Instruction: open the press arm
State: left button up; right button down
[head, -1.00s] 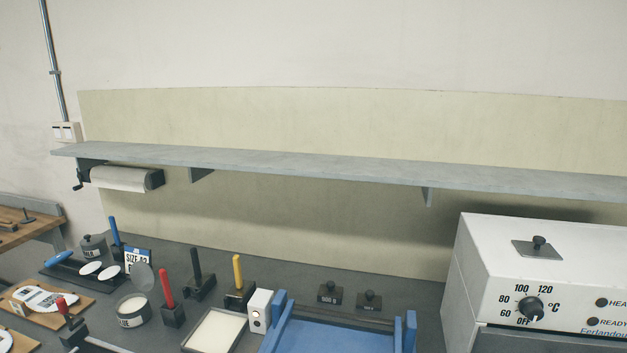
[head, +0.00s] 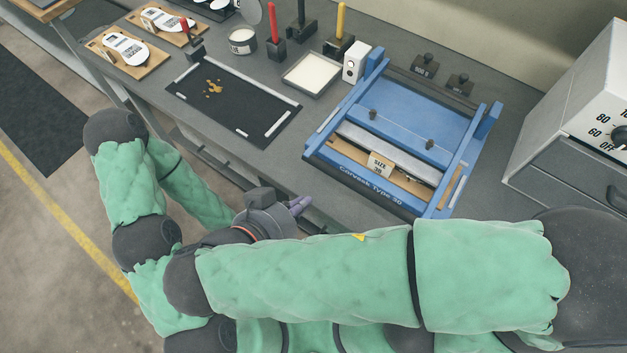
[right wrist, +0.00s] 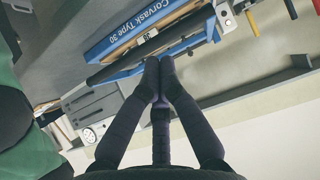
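The blue press (head: 340,168), marked "Corvask Type 30", lies on the bench with its blue plate (head: 420,105) flat between the side rails. I cannot tell which part is the press arm. My right gripper (head: 301,205) is near the bench's front edge, to the left of and below the press, apart from it. In the right wrist view, its fingertips (right wrist: 159,66) are together with nothing between them, and the press (right wrist: 125,28) shows beyond. My left gripper is not seen.
A black mat (head: 235,105) with yellow blobs lies left of the press. A white tray (head: 311,74), a white box (head: 356,62) and colored-handled tools stand behind. Two small black weights (head: 425,65) stand at the back. A white heater box (head: 580,110) stands at right.

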aim_at(443, 159)
jog(key=k+j, duration=0.75)
jog(key=j, duration=0.2)
